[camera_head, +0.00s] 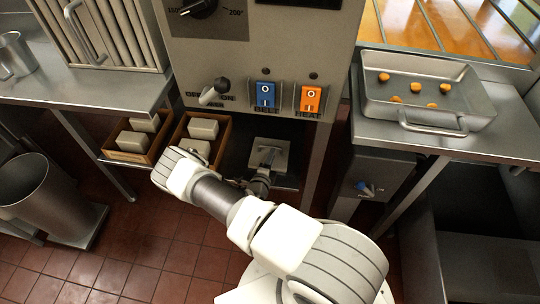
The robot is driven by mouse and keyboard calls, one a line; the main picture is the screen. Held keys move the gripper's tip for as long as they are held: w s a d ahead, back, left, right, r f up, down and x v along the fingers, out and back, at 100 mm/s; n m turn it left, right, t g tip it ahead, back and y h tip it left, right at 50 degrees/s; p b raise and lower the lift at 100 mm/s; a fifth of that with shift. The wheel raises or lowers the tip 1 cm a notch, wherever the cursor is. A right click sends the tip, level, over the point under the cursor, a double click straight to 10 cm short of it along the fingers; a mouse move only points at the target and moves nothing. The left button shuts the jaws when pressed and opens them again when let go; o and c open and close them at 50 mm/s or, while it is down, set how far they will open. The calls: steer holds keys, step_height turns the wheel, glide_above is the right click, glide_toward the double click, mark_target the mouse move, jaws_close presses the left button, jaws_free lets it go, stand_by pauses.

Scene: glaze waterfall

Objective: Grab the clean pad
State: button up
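Pale block-like pads lie in two open wooden boxes under the counter and machine. The left box (153,159) holds pads (132,141) and has a small label on its front that I cannot read. The right box (225,137) holds pads (203,128), partly covered by my arm. I cannot tell which pad is the clean one. My arm reaches from the lower right to the right box's front. A dark part near the arm's end (259,186) shows beside a grey metal piece (270,154); the fingertips are not clear.
The machine front (255,55) with a lever and blue and orange switches overhangs the boxes. A metal tray (425,95) with orange pieces stands on the right counter. A metal bin (45,195) stands at left. The tiled floor (150,250) at lower left is clear.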

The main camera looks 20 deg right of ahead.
steer(key=b+x, duration=0.1)
steer(key=x, duration=0.4)
steer(key=shift+w+r+b, duration=0.1)
steer(key=shift+w+b, duration=0.1)
steer(key=shift+b, duration=0.2)
jaws_close()
stand_by(1.0)
